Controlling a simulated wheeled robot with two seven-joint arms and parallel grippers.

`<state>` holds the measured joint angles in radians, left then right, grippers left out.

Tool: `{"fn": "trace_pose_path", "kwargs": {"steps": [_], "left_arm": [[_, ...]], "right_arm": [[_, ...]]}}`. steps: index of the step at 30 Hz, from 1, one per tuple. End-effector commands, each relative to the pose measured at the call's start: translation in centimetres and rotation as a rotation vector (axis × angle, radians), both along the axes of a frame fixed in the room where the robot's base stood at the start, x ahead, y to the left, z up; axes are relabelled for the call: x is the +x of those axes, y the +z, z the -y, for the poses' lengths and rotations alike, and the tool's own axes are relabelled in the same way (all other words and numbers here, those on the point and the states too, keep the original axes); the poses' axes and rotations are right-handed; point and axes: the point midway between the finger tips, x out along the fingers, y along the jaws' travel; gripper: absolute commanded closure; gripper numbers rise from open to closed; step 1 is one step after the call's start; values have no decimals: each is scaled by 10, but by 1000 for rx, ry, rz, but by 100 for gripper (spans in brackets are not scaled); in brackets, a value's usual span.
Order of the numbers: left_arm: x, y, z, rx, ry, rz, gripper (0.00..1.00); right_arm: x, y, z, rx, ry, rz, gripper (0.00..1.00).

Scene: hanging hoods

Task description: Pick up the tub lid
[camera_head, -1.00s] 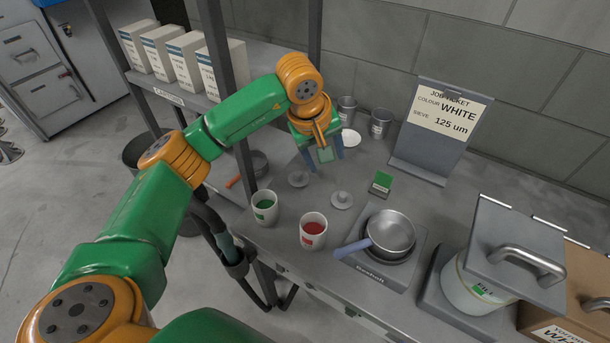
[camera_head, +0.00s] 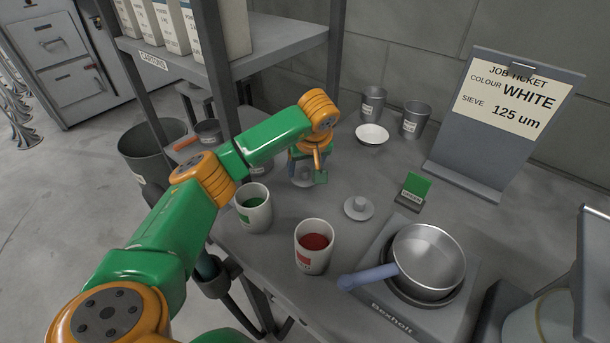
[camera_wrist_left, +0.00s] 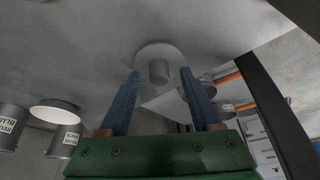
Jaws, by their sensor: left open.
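Two small round grey lids with knobs lie on the bench; the pictures do not say which is the tub lid. The left one (camera_head: 301,184) is under my left gripper (camera_head: 306,174), and the other (camera_head: 358,210) lies to its right, clear. In the left wrist view my open left gripper (camera_wrist_left: 160,76) has its two blue fingers apart, one on each side of the knob of a pale round lid (camera_wrist_left: 159,52). I cannot tell whether they touch it. A white tub with green contents (camera_head: 254,211) and one with red contents (camera_head: 313,250) stand uncovered in front.
A green card block (camera_head: 414,190), white dish (camera_head: 372,135), two metal cups (camera_head: 373,101) and a job-ticket stand (camera_head: 505,125) are behind.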

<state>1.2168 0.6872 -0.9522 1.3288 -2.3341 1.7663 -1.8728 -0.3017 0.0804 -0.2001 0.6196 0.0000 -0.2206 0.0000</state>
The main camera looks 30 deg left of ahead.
Motion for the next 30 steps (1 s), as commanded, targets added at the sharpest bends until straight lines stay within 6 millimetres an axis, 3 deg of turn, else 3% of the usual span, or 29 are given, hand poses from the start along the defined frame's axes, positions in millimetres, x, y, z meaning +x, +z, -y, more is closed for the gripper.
{"fn": "trace_pose_path", "kwargs": {"steps": [3,4,9,11,23,27,30], "left_arm": [[0,0,0,-1,0,1,35],[0,0,0,-1,0,1,41],[0,0,0,-1,0,1,87],[0,0,0,-1,0,1,100],[1,7,0,1,0,4,100],[2,32,0,0,0,9,100],[-19,55,2,2,-4,8,100]], "right_arm": [[0,0,0,0,0,0,50],[0,0,0,0,0,0,50],[0,0,0,0,0,1,50],[1,0,0,0,0,1,50],[1,-2,0,0,0,3,50],[1,-5,0,0,0,3,50],[2,-9,0,0,0,4,50]]}}
